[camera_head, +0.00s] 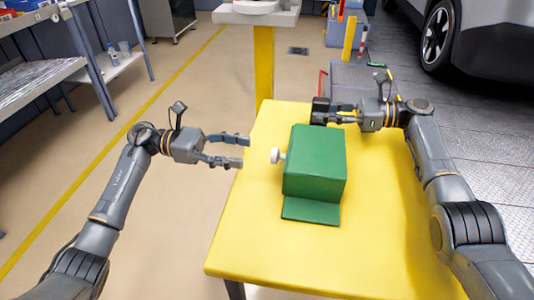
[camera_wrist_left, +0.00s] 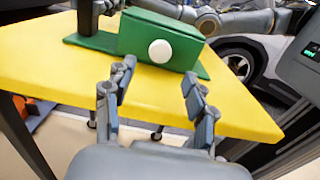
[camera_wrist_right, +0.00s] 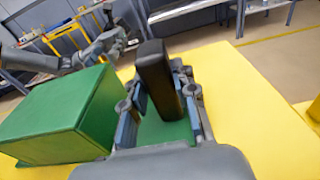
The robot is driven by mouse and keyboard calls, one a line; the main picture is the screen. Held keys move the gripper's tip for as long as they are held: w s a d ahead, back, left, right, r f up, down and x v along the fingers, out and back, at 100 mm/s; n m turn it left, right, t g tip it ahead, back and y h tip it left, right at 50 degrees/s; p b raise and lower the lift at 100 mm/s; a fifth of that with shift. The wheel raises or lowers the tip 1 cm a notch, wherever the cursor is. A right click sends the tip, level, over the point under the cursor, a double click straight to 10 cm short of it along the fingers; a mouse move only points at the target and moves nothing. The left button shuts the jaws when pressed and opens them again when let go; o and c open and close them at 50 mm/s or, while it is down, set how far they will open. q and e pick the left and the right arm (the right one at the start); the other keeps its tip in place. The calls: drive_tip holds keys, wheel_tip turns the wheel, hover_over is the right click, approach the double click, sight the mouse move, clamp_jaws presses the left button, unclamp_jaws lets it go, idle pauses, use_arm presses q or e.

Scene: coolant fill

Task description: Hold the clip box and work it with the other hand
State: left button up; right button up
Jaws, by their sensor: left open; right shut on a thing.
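The green clip box (camera_head: 316,160) stands on the yellow table, with a flat green base plate (camera_head: 311,209) under it. A white round knob (camera_head: 278,156) sticks out of its left side; in the left wrist view the knob (camera_wrist_left: 159,52) faces me. My left gripper (camera_head: 244,151) is open and empty, left of the knob, with a gap between them. A black upright post (camera_wrist_right: 156,75) rises from the base plate behind the box. My right gripper (camera_head: 332,113) is shut on this post, one finger on each side. The post's foot is partly hidden in the head view.
The yellow table (camera_head: 253,245) is bare around the box. A grey shelf rack (camera_head: 75,68) stands at far left, and a yellow pillar (camera_head: 264,65) behind the table. A car (camera_head: 480,35) is at the upper right.

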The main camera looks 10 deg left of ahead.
use_arm(q)
drive_tip(key=d, duration=0.7)
drive_tip(key=shift+d, duration=0.1)
clamp_jaws()
